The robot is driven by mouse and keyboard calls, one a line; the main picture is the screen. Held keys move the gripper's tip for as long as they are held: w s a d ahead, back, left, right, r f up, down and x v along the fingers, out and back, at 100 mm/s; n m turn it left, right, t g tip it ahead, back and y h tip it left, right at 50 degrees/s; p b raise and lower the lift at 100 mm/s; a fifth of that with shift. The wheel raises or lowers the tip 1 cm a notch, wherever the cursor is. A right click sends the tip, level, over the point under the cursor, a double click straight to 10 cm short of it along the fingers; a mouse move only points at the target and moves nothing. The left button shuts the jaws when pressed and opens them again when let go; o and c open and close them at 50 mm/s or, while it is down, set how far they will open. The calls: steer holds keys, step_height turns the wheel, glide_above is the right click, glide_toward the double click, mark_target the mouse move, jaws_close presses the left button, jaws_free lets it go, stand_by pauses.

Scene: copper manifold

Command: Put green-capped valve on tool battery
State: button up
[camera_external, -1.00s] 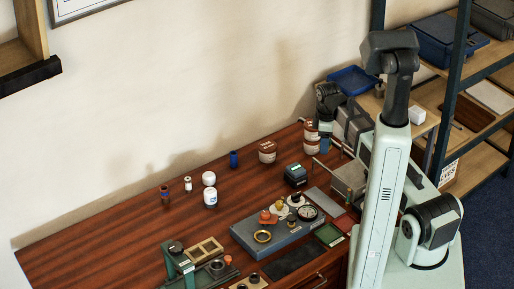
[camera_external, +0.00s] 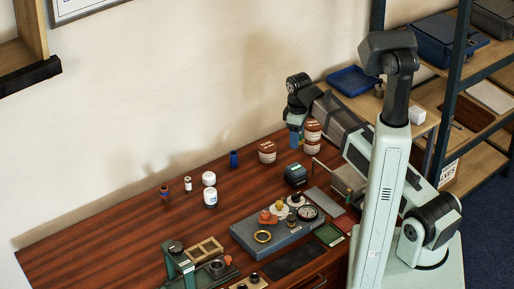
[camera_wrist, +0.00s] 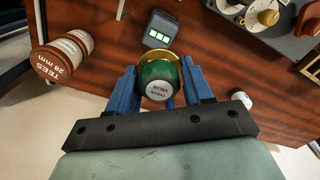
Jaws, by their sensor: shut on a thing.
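My gripper (camera_wrist: 160,80) is shut on the green-capped valve (camera_wrist: 159,86), whose round green cap with a white label faces the wrist camera between the blue fingers. A brass-coloured part shows behind the cap. In the external view my gripper (camera_external: 295,138) hangs above the back of the bench, and the valve cannot be made out there. The tool battery (camera_external: 295,174), a small dark block, stands on the bench below and apart from my gripper. In the wrist view the tool battery (camera_wrist: 159,29), with lit green squares, lies just beyond the valve.
Brown-and-white tubs stand near my gripper, one at the left (camera_external: 267,152) and a stack at the right (camera_external: 312,138). A grey-blue manifold plate (camera_external: 245,238) with fittings and a gauge lies in front of the battery. A blue cylinder (camera_external: 234,159) and white-capped bottles stand further left.

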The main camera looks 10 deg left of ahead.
mark_target(295, 168)
steer(key=shift+f, duration=4.9)
steer(key=o, duration=1.1)
steer(key=shift+f, duration=0.1)
step_height(295, 168, up, 12)
steer(key=shift+r, duration=0.1)
